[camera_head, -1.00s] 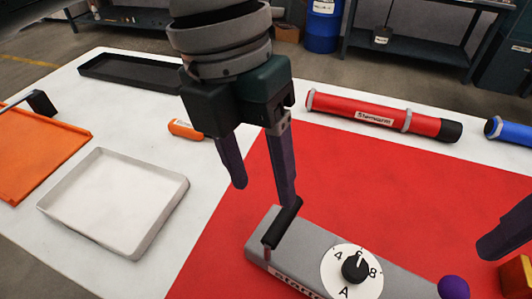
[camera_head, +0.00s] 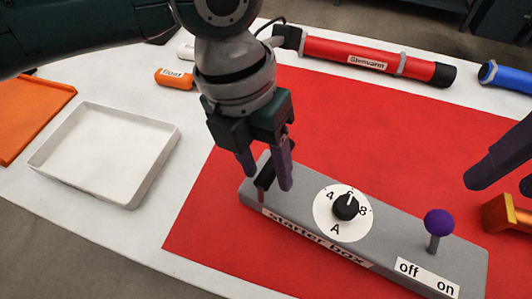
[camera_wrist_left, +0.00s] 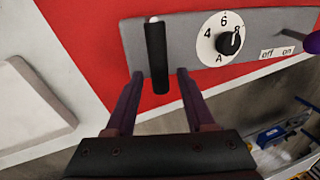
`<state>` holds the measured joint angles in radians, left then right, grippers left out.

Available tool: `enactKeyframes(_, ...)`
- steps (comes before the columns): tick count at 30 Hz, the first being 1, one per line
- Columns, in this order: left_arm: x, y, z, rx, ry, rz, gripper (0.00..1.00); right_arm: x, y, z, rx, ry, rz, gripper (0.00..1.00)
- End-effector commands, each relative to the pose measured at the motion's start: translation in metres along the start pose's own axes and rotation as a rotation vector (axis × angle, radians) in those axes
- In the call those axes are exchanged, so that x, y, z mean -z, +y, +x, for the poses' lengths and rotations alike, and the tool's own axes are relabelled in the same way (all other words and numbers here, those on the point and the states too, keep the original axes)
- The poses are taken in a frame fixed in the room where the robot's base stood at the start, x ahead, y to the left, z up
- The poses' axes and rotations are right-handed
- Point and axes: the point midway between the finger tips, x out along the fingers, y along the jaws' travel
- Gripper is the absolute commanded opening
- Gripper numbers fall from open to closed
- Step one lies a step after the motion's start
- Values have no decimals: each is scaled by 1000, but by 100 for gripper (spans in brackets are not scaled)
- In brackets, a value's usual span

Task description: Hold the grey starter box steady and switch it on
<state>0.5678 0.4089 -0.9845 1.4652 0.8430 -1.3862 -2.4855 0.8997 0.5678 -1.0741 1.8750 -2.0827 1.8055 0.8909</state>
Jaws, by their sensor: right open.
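The grey starter box (camera_head: 300,206) lies on the red mat, with a black dial (camera_head: 346,206), a purple-knobbed lever (camera_head: 438,222) and an "off / on" label (camera_head: 428,277). The lever stands behind the label; which side it is set to I cannot tell. A black bar handle (camera_head: 264,177) rises at the box's left end. My left gripper (camera_head: 266,178) is open, its fingers on either side of the handle; the left wrist view shows gaps beside the handle (camera_wrist_left: 157,55). My right gripper (camera_head: 470,183) is open at the right edge, partly out of frame, beyond the lever.
A yellow-orange object (camera_head: 500,213) sits near the right gripper. A red tube (camera_head: 365,58) and blue tube (camera_head: 505,75) lie at the back. A white tray (camera_head: 60,180), an orange tray (camera_head: 30,110) and an orange float (camera_head: 174,78) are left. The red mat (camera_head: 390,130) is mostly clear behind the box.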

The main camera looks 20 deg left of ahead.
Motion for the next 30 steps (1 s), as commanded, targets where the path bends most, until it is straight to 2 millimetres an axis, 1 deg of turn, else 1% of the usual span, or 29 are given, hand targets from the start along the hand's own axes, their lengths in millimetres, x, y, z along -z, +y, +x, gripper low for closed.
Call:
enactKeyframes(1, 0, 0, 0, 0, 0, 0, 47, 0, 0, 0, 0, 0, 0, 50)
enactKeyframes(12, 0, 0, 0, 0, 0, -1, 6, 0, 0, 0, 0, 0, 0, 50)
enactKeyframes(14, 0, 0, 0, 0, 0, -1, 0, 0, 0, 0, 0, 0, 0, 50)
enactKeyframes(30, 0, 0, 0, 0, -1, -1, 0, 0, 0, 0, 0, 0, 0, 50)
